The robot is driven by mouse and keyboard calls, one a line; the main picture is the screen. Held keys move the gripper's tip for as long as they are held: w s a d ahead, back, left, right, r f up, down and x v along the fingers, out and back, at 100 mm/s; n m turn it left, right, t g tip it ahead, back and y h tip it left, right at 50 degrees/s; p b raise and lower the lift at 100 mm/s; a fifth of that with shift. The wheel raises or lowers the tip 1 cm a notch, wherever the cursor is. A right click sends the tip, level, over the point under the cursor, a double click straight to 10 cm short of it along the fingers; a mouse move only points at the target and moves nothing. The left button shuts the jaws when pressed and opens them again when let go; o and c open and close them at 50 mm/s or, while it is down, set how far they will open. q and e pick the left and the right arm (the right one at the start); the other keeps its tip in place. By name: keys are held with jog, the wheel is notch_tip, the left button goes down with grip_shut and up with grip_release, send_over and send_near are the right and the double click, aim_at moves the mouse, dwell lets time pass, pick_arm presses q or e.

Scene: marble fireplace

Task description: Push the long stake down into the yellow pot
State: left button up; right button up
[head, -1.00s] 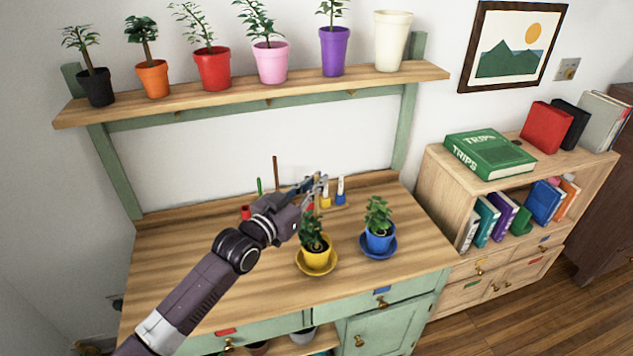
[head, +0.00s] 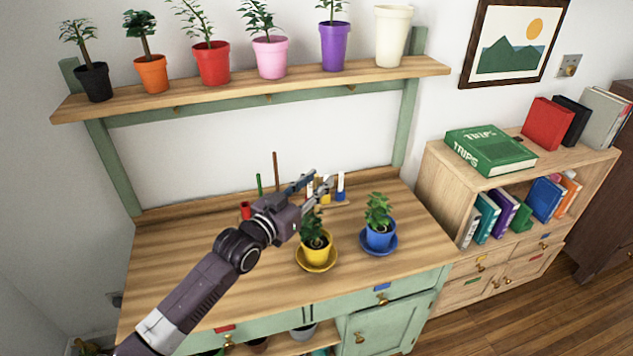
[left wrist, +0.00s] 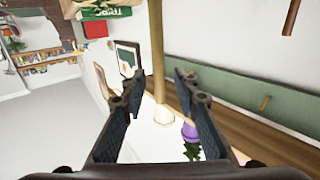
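The yellow pot (head: 317,256) stands on a yellow saucer on the bench and holds a leafy green plant. My left gripper (head: 324,187) is above and behind this pot in the head view. The left wrist view is upside down and shows my left gripper (left wrist: 158,95) open. A tan wooden stake (left wrist: 157,50) shows between its fingers, with a visible gap on each side. It looks like the long stake; its foot is outside this view, and I cannot make it out clearly in the head view. My right gripper is not in view.
A blue pot (head: 379,239) with a plant stands just right of the yellow one. Behind are a brown stake (head: 275,170), a green stake (head: 259,184) and a small tool rack (head: 337,201). A shelf (head: 228,92) of pots hangs above. The bench's left side is clear.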

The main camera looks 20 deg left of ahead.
pick_arm(q)
jog(key=shift+r, duration=0.1)
notch_tip(320, 180, up, 10)
jog(key=shift+f, duration=0.1)
dwell(0.4)
dwell(0.5)
